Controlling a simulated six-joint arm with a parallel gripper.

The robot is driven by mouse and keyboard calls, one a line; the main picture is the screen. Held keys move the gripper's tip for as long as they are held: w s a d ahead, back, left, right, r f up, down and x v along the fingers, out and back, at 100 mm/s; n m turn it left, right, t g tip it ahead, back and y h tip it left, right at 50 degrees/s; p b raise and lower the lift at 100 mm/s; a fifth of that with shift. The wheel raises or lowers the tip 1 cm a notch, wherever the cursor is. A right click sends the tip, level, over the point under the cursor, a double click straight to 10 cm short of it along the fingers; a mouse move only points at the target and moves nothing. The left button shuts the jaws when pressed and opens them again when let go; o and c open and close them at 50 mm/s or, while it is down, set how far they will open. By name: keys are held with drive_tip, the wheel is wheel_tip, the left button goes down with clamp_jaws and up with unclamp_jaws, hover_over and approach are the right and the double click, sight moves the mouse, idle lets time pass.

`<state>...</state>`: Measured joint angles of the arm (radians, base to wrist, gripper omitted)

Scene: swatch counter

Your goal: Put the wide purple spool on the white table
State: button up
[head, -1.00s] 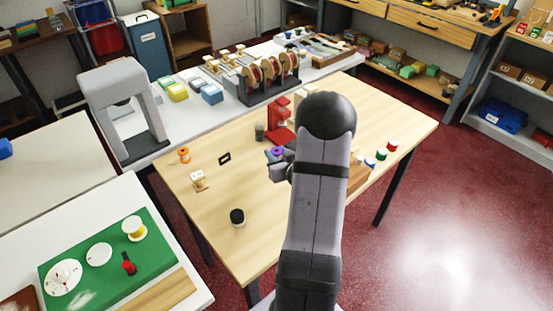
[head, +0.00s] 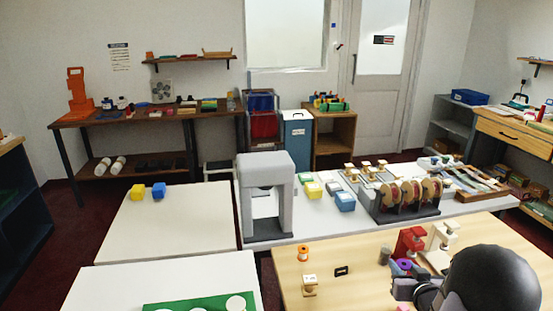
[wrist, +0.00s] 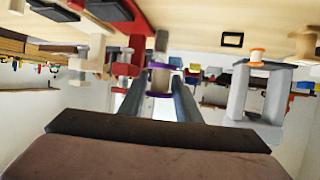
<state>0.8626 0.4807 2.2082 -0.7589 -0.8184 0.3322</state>
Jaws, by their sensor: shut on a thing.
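The purple spool (head: 404,265) is held in my gripper (head: 403,282) above the right part of the wooden table (head: 345,290). In the wrist view the spool (wrist: 159,80) sits between the two grey fingers of my gripper (wrist: 160,88), with its purple flanges and pale core showing. A white table (head: 165,225) stands at the left with a yellow block and a blue block on it. Another white table (head: 95,288) is at front left with a green mat, and a third white surface (head: 365,220) runs behind the wooden table. My arm hides part of the wooden table.
A grey arch-shaped machine (head: 266,195) stands on the back white surface, beside yellow and blue boxes and a rack of reels (head: 408,195). A red stand (head: 409,242), an orange spool (head: 303,253) and a wooden spool (head: 310,285) are near my gripper. Most of the left white table is bare.

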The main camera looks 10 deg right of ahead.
drive_tip(key=shift+w+a+r+n+y, duration=0.15)
drive_tip(key=shift+a+r+n+y, duration=0.15)
drive_tip(key=shift+y, duration=0.1)
drive_tip(key=s+a+f+n+g+y+p, duration=0.1)
drive_tip(key=a+n+y, duration=0.3)
drive_tip(key=a, duration=0.6)
drive_tip(key=s+a+f+n+g+y+p, duration=0.2)
drive_tip(key=s+a+f+n+y, duration=0.2)
drive_tip(key=a, duration=0.6)
drive_tip(key=s+a+f+n+g+y+p, duration=0.2)
drive_tip(key=a+n+y, duration=0.3)
drive_tip(key=a, duration=0.5)
drive_tip(key=shift+s+a+f+y, duration=0.15)
drive_tip(key=shift+s+a+y, duration=0.1)
drive_tip(key=shift+s+y, duration=0.45)
drive_tip(key=shift+s+a+n, duration=0.1)
drive_tip(key=shift+a+n, duration=0.3)
